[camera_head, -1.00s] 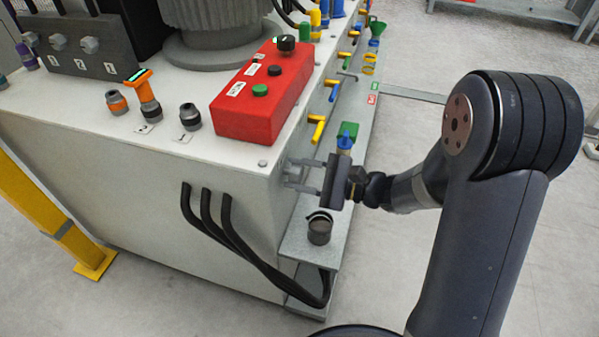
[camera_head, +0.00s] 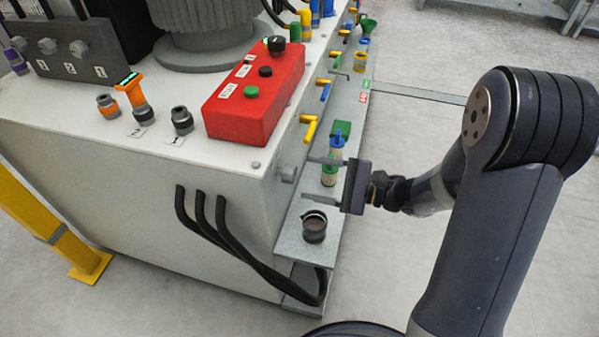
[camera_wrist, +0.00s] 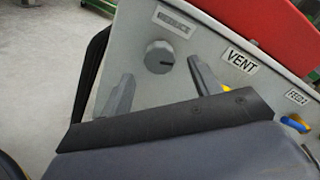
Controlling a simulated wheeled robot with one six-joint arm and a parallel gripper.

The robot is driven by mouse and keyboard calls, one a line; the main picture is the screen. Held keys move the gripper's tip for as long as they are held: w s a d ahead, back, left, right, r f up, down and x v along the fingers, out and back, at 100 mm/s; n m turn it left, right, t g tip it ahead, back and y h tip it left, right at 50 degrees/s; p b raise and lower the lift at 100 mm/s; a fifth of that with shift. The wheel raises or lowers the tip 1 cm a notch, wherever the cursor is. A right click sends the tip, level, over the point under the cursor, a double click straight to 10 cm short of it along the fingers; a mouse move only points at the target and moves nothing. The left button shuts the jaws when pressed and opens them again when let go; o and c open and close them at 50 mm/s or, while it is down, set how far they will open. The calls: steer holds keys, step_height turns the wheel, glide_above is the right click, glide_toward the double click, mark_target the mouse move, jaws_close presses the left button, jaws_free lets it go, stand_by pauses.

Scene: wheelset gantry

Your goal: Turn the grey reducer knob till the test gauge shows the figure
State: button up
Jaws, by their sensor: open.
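The grey reducer knob (camera_head: 288,173) sticks out of the right end face of the pale cabinet. In the wrist view it is a round grey knob (camera_wrist: 159,56) with a pointer mark, below a grey label. My gripper (camera_head: 307,178) is open and empty, its two fingers pointing at the cabinet face and apart from the knob. In the wrist view the fingers (camera_wrist: 160,68) lie either side of the knob. The test gauge (camera_head: 130,84), orange with a small green display, stands on a fitting on the cabinet top. Its figure is too small to read.
A red control box (camera_head: 255,98) stands on the cabinet top. A grey ledge (camera_head: 290,243) below the knob bears a dark cup (camera_head: 314,226) and a green-and-yellow bottle-like part (camera_head: 331,160). Yellow and blue valve handles (camera_head: 310,128) line the same face.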

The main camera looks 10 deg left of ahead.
mark_target(295, 175)
steer(key=shift+s+d, duration=0.15)
steer(key=shift+d, duration=2.5)
steer(key=a, duration=0.7)
steer(key=a+b, duration=0.1)
steer(key=a, duration=0.3)
steer(key=shift+w, duration=0.35)
steer(key=shift+d, duration=0.1)
